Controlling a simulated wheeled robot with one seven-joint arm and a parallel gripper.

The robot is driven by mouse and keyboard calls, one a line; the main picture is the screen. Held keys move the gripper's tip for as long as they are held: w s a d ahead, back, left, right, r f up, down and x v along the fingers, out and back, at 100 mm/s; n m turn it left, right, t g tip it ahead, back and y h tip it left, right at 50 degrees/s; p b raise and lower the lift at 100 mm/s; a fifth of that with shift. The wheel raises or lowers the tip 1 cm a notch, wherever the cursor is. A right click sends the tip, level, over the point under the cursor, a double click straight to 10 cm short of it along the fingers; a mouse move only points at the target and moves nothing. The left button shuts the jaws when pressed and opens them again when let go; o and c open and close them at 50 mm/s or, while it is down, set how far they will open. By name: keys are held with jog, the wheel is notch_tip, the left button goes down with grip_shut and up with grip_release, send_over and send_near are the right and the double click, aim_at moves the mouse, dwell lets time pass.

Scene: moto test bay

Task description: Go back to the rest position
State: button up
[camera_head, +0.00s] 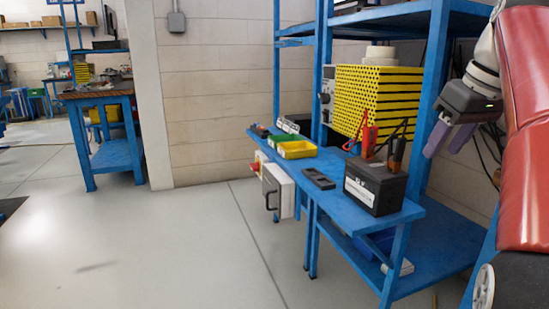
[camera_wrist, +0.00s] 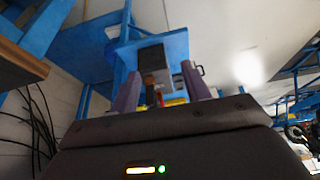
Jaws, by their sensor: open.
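My gripper (camera_head: 447,140) hangs at the right of the head view, beside the right side of the blue shelf bench. Its two purple fingers point down and left. In the wrist view my gripper (camera_wrist: 162,92) shows its fingers well apart, with nothing held between them. A black battery box (camera_head: 375,188) stands on the blue bench (camera_head: 330,207), to the left of and below my gripper. The dark box (camera_wrist: 153,57) also shows beyond the fingers in the wrist view.
Red and black clamps (camera_head: 368,141) stand on the battery. A yellow tray (camera_head: 297,149), a dark flat part (camera_head: 318,179) and a yellow perforated panel (camera_head: 372,100) are on the bench. A blue upright (camera_head: 430,80) is close to my gripper. The floor at left is clear.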

jog(key=s+a+f+m, duration=0.1)
jog(key=s+a+f, duration=0.3)
jog(key=f, duration=0.5)
jog(key=s+a+f+m+h, duration=0.1)
jog(key=s+a+f, duration=0.4)
jog(key=f, duration=0.5)
jog(key=s+a+f+m+t, duration=0.1)
jog(key=s+a+f, duration=0.4)
jog(key=s+f, duration=0.3)
notch_tip(320, 180, down, 2)
jog(key=shift+s+f+m+h, duration=0.1)
jog(key=shift+s+m+h, duration=0.05)
jog(key=shift+m+h, duration=0.2)
jog(key=shift+a, duration=0.1)
